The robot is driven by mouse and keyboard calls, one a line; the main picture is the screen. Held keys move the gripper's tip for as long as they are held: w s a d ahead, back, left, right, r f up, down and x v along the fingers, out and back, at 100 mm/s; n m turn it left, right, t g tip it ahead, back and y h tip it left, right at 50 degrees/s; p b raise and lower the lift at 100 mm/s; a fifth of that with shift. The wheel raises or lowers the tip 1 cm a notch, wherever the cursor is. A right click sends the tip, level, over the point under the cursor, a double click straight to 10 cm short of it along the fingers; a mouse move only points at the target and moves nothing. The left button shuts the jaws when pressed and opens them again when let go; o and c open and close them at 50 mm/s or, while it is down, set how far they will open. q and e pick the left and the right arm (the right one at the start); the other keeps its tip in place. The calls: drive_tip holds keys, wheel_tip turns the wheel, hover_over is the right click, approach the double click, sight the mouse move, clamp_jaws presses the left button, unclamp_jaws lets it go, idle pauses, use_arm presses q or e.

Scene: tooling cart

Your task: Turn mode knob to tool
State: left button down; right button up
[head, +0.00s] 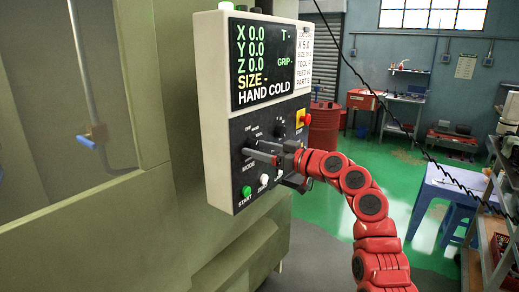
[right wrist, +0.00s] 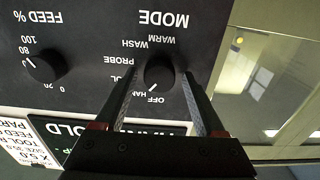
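The mode knob (right wrist: 159,70) is a round black knob on the dark control panel (right wrist: 90,25). In the right wrist view, which shows the panel upside down, its white mark points towards the HAND label. The TOOL label beside it is partly hidden by a finger. My right gripper (right wrist: 160,78) is open, with one finger on each side of the knob; I cannot tell whether they touch it. In the head view my right gripper (head: 264,155) reaches the panel from the right and hides most of the knob. My left gripper is not in view.
The screen (head: 262,62) above reads HAND COLD. A feed knob (right wrist: 45,66) sits beside the mode knob. A red stop button (head: 304,118), a green start button (head: 246,191) and a white button (head: 264,180) are nearby. A black cable hangs at right.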

clamp_jaws()
drive_tip(key=m+b, duration=0.1)
drive_tip(key=m, duration=0.1)
drive_tip(key=shift+f+m+b, duration=0.1)
drive_tip(key=shift+m+b, duration=0.2)
drive_tip(key=shift+b, duration=0.1)
drive_tip(key=shift+m+b, duration=0.45)
drive_tip(key=shift+m, duration=1.75)
drive_tip(key=shift+o, duration=1.1)
unclamp_jaws()
